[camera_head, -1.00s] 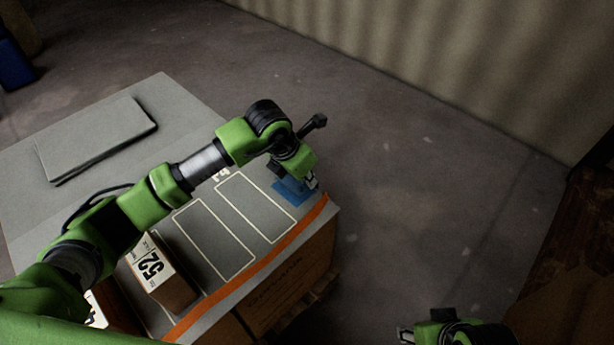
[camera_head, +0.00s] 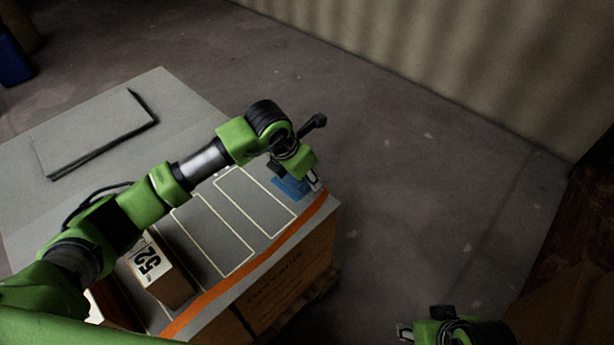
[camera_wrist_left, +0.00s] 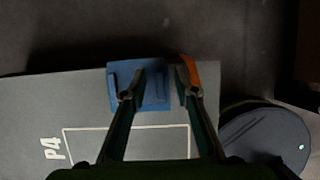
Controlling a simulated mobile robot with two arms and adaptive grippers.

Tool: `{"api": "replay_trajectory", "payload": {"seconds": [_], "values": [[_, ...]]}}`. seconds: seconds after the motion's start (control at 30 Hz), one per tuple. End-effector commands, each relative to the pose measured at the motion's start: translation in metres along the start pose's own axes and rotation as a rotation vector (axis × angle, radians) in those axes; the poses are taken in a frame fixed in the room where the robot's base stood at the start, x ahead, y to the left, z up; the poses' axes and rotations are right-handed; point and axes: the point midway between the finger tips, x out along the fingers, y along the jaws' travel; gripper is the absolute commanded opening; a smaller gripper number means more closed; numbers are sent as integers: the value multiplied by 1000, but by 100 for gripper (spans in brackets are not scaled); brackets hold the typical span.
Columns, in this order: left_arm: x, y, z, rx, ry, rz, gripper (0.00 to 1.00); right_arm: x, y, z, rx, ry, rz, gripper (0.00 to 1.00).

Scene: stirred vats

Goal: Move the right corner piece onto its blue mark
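A blue square patch (camera_head: 290,187) lies at the table's right corner; it also shows in the left wrist view (camera_wrist_left: 152,92). Darker raised-looking edges show on it there, but I cannot tell a separate corner piece from the mark. My left gripper (camera_head: 315,183) is over this corner, pointing down. In the left wrist view, its fingers (camera_wrist_left: 157,92) are spread with a gap between them. The left fingertip overlaps the blue patch and the right one is beside the orange strip. My right gripper (camera_head: 405,333) is at the bottom edge, mostly cut off.
The grey table top (camera_head: 70,205) has white outlined rectangles and an orange front edge strip (camera_head: 255,268). A box marked 52 (camera_head: 165,283) stands near the front left. A flat grey slab (camera_head: 95,132) lies at the back. Open floor is on the right.

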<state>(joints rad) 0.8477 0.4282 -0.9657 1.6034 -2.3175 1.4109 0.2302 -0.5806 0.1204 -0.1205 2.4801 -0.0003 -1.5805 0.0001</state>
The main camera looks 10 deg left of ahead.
Motion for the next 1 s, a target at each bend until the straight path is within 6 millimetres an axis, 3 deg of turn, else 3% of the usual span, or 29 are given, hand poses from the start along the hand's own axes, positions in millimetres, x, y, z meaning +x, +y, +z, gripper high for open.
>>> {"api": "replay_trajectory", "payload": {"seconds": [0.37,0.8,1.0], "values": [[-8,1,0,1,-1,1,27,0,0,-1,1,3,0,40],[-94,1,0,1,-3,2,27,0,0,0,1,1,0,40],[-116,0,0,0,-1,0,27,0,0,0,0,1,0,40]]}}
